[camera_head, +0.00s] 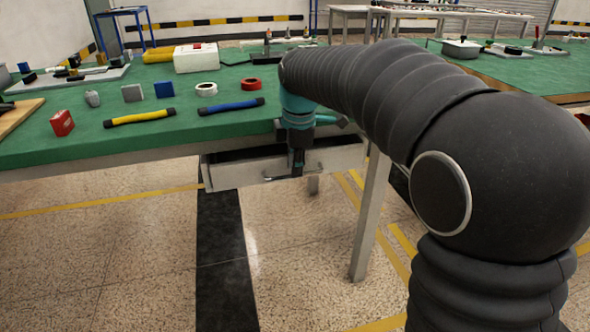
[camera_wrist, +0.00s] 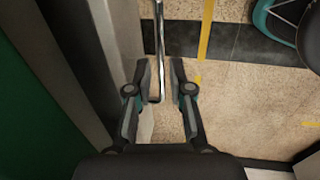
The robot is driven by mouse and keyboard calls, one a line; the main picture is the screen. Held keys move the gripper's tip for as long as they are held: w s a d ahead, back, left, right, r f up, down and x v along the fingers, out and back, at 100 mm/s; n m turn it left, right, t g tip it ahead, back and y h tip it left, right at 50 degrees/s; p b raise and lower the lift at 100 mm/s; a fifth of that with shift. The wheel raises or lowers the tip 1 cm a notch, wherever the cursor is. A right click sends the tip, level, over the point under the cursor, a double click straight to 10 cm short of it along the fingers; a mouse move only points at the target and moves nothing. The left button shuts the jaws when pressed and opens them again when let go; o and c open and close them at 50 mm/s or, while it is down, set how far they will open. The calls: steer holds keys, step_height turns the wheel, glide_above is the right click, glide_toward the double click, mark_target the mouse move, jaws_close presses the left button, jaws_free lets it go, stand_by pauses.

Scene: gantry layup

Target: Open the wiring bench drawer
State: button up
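The wiring bench (camera_head: 190,128) has a green top, and its grey drawer (camera_head: 232,177) hangs under the front edge. A dark gap shows above the drawer front, which seems to stand a little out from the bench; how far is hard to tell. My gripper (camera_head: 297,172) is at the drawer front, pointing down. In the wrist view my gripper (camera_wrist: 160,68) is open, with the metal bar handle (camera_wrist: 159,45) between its fingers. Clear space shows on both sides of the bar, so the fingers do not grip it. The drawer front (camera_wrist: 117,35) is left of the fingers.
On the bench top are a red box (camera_head: 62,123), a yellow tool (camera_head: 139,117), a blue tool (camera_head: 232,106), tape rolls and a white box (camera_head: 196,58). A bench leg (camera_head: 369,215) stands right of the drawer. The floor in front is clear.

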steer(key=shift+w+f, duration=0.1)
steer(key=shift+f, duration=0.6)
jaws_close()
